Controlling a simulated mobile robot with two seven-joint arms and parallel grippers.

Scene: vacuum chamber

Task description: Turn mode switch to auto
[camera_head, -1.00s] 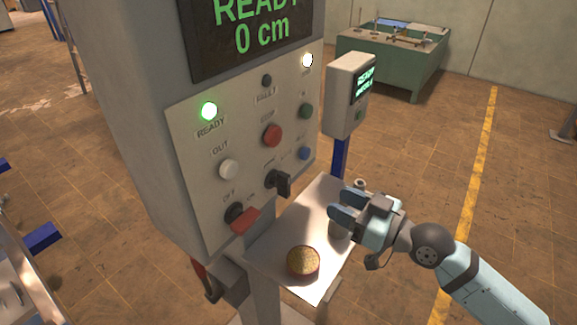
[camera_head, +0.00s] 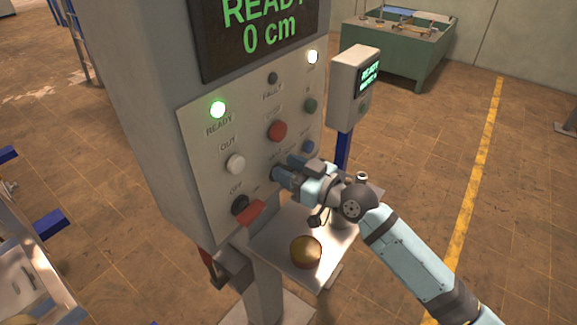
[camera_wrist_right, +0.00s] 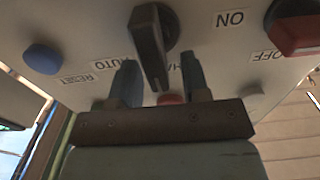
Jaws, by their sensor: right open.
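The mode switch is a black knob with a raised handle (camera_wrist_right: 152,45) on the grey panel, in the right wrist view. Its handle runs nearly up and down in that picture, with its lower end between the AUTO label (camera_wrist_right: 110,64) and a partly hidden label. In the head view the switch is hidden behind my right gripper (camera_head: 281,170). My right gripper (camera_wrist_right: 160,80) is open, with one finger on each side of the handle's lower end in the picture. I cannot tell whether they touch it. My left gripper is not in view.
A red-handled switch (camera_head: 243,211) with ON and OFF labels sits close by. A red button (camera_head: 277,131), white button (camera_head: 235,163) and blue button (camera_wrist_right: 42,59) are also near. Below, a metal shelf (camera_head: 275,243) holds a round container (camera_head: 306,252). The green READY lamp (camera_head: 217,109) is lit.

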